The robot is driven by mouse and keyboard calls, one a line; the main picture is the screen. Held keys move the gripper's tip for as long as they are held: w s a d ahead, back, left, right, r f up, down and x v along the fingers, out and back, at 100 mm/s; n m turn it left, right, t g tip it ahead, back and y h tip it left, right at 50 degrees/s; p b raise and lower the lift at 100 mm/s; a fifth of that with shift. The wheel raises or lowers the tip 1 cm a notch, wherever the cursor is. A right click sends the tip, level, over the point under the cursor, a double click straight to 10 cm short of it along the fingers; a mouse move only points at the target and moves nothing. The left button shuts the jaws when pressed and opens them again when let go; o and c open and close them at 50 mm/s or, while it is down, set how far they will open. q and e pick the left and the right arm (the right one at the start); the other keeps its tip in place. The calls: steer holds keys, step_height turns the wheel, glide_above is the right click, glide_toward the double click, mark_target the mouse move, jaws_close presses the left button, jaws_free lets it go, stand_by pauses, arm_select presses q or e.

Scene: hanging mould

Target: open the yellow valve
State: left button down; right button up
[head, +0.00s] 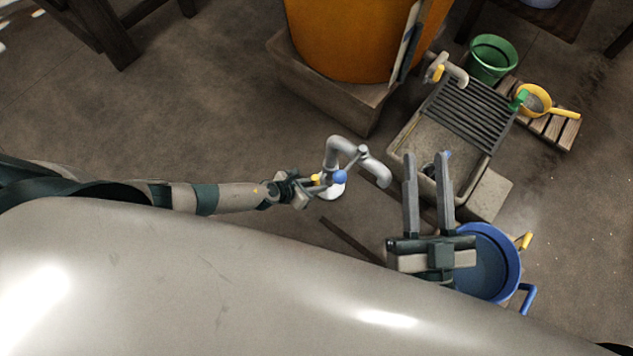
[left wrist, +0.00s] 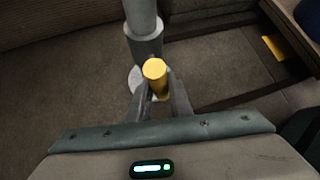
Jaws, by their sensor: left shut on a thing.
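The yellow valve (head: 316,178) is a small yellow handle on a grey bent standpipe (head: 334,150), which also has a blue knob (head: 340,177). In the left wrist view the yellow valve (left wrist: 155,72) is a short round-ended cylinder in front of the grey pipe (left wrist: 143,30). My left gripper (head: 311,183) is shut on it, with one finger on each side; the fingers also show in the left wrist view (left wrist: 160,105). My right gripper (head: 427,160) is open and empty, its fingers pointing up the picture, apart from the pipe.
A stone sink with a ribbed drainboard (head: 466,115) stands at the right. A blue tub (head: 505,262) is partly behind my right gripper. A green bucket (head: 491,58) and a yellow pan (head: 534,99) are farther back. An orange barrel (head: 350,40) stands on a block.

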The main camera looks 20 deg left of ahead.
arm_select(q)
steer(key=shift+m+y+p, duration=0.3)
steer(key=shift+y+p, duration=0.2)
steer(key=shift+p, duration=0.65)
steer(key=shift+a, duration=0.1)
arm_select(e)
step_height(320, 180, down, 11)
steer(key=w+d+g+h, duration=0.1)
steer(key=g+h, duration=0.1)
steer(key=g, duration=0.4)
steer(key=shift+w+d+g, duration=0.2)
steer(key=shift+d+g, duration=0.1)
steer(key=shift+d, duration=0.1)
steer(key=shift+r, duration=0.1)
arm_select(q)
steer(key=c, duration=1.6)
jaws_free()
